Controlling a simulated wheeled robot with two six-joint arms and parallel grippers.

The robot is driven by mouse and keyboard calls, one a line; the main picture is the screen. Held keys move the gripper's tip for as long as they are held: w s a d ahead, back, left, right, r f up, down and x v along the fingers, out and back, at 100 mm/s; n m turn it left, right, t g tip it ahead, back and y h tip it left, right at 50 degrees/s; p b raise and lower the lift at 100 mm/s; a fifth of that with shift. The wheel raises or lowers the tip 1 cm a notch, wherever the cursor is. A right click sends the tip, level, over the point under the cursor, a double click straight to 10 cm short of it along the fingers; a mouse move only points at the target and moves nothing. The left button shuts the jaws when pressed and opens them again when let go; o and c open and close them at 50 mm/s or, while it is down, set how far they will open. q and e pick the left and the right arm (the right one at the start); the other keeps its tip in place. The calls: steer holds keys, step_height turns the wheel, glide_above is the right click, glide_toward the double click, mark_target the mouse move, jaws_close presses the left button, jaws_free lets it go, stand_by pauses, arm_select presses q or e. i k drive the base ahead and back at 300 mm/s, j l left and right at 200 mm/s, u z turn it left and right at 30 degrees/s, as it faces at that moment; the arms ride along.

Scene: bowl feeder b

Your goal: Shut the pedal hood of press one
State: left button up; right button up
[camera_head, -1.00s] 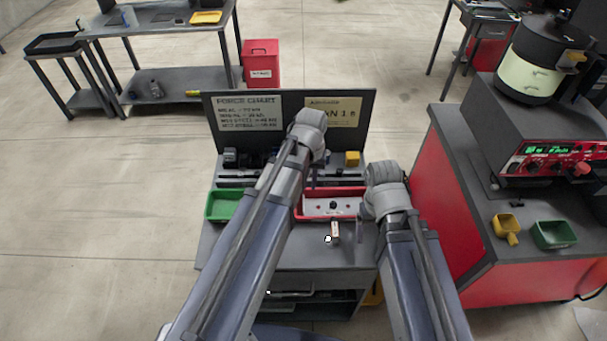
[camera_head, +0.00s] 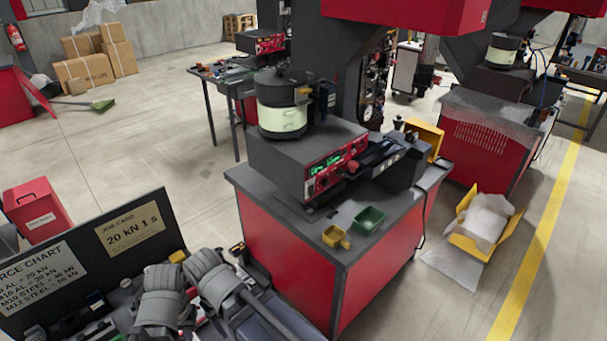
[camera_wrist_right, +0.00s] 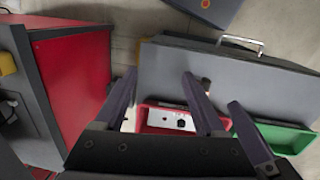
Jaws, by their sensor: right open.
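I cannot pick out a pedal hood for certain in either view. A yellow open box-like thing (camera_head: 466,228) with white wrapping in it lies on the floor at the right of the head view, far from my arms. A large red and black press (camera_head: 405,15) stands at the top, cut off by the frame edge. My left wrist (camera_head: 160,300) is low at the left of the head view, its fingers hidden. My right wrist (camera_head: 215,280) is beside it.
A red cabinet (camera_head: 285,255) bears the bowl feeder (camera_head: 283,105), a yellow scoop (camera_head: 336,237) and a green bin (camera_head: 369,220). A chart board (camera_head: 95,255) stands behind my arms. Red (camera_wrist_right: 145,115) and green trays (camera_wrist_right: 285,138) lie below my right gripper.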

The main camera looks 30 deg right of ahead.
mark_target(427, 134)
steer(key=l, duration=0.5)
steer(key=k+l, duration=0.15)
steer(key=l, duration=0.35)
steer(key=l+u, duration=0.1)
steer(key=l, duration=0.4)
steer(key=i+l+u, duration=0.1)
steer(key=l, duration=1.45)
steer(key=l+u, duration=0.1)
steer(key=l, duration=1.45)
steer(key=l+u, duration=0.15)
steer(key=l, duration=1.45)
steer(key=k+l+u, duration=0.1)
steer(key=l, duration=1.45)
